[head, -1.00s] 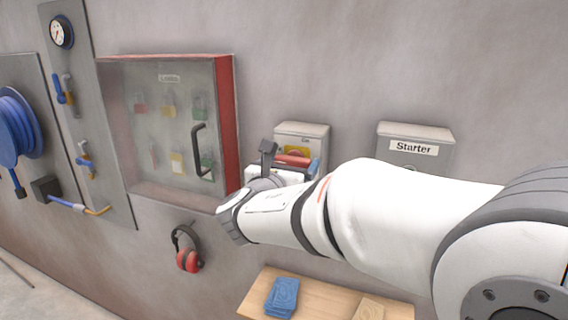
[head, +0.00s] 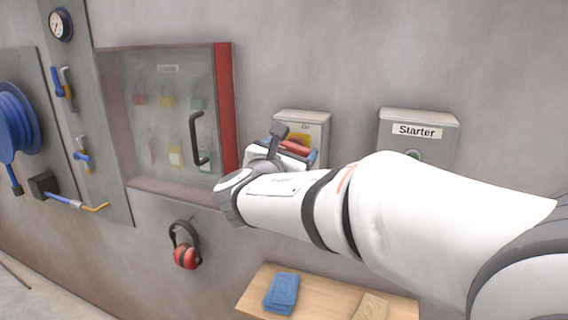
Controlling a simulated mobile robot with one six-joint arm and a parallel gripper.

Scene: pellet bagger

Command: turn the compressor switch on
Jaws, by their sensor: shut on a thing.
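The switch box (head: 312,118) is a grey box on the wall with a yellow plate and a small label that seems to read "On". Its red handle (head: 296,147) shows in front of the plate and slants down to the right. My gripper (head: 291,148) is at the front of this box, shut on the red handle. My wrist and arm hide the lower part of the box and much of the grip.
The Starter box (head: 418,118) is to the right, partly behind my arm. A wooden shelf (head: 330,297) holds blue cloths (head: 281,292).

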